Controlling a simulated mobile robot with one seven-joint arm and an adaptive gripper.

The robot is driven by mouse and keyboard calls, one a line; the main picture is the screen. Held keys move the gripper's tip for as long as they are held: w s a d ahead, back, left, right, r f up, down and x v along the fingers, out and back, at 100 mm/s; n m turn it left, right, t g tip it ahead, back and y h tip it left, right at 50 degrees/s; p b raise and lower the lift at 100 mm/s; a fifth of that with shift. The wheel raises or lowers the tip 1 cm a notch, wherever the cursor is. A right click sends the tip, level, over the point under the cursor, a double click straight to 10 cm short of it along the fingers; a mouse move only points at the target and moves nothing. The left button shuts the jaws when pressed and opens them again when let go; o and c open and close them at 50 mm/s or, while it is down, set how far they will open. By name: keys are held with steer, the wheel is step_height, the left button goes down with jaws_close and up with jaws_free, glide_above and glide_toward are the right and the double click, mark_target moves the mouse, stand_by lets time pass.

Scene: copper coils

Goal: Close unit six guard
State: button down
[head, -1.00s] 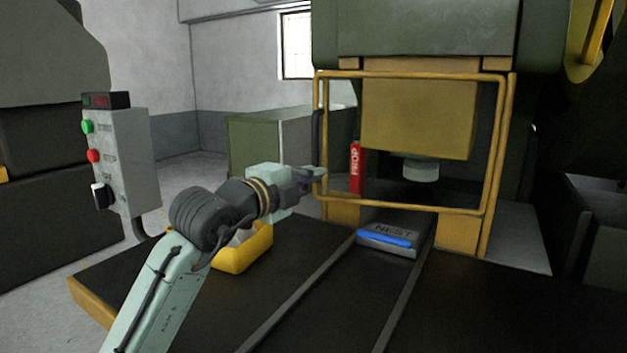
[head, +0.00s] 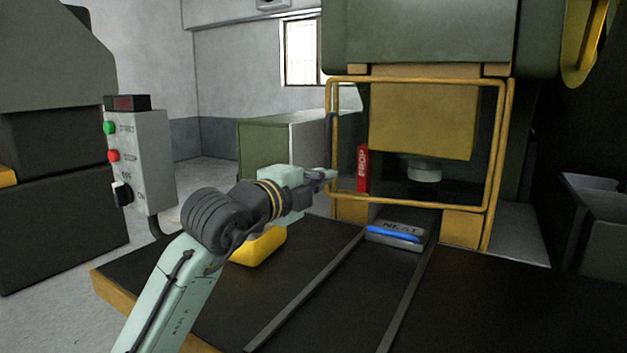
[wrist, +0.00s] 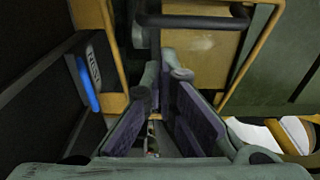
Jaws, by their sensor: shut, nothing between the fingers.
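The guard is a yellow tube frame (head: 411,81) standing across the front of the press opening. Its lower bar runs above the bed, and a dark upright handle (head: 331,131) is at its left side. My gripper (head: 331,175) is at the guard's left upright, below the handle, with its fingers shut and empty. In the wrist view the fingertips (wrist: 164,72) are close together, just short of the dark handle bar (wrist: 195,21). Whether they touch the guard or handle I cannot tell.
A grey NEST block (head: 400,243) with a blue strip sits on the bed. A red PROP (head: 362,168) stands inside the opening at left. A yellow object (head: 258,247) lies beneath my arm. A control box (head: 145,165) stands at left.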

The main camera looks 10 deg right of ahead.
mark_target(334, 190)
steer(key=s+a+b, duration=0.3)
steer(key=s+a, duration=0.1)
steer(key=a, duration=0.4)
steer(key=w+d+m+t+y+p, duration=0.1)
steer(key=d+m+t+y+p, duration=0.1)
steer(key=d+m+t+y, duration=0.4)
step_height(334, 190, down, 7)
steer(key=m+g+h, duration=0.2)
steer(key=m, duration=0.6)
steer(key=p+x, duration=0.4)
steer(key=x, duration=0.9)
steer(key=shift+w+p, duration=0.2)
steer(key=shift+p, duration=0.15)
steer(key=shift+w+d+f, duration=0.15)
steer(key=shift+w, duration=0.3)
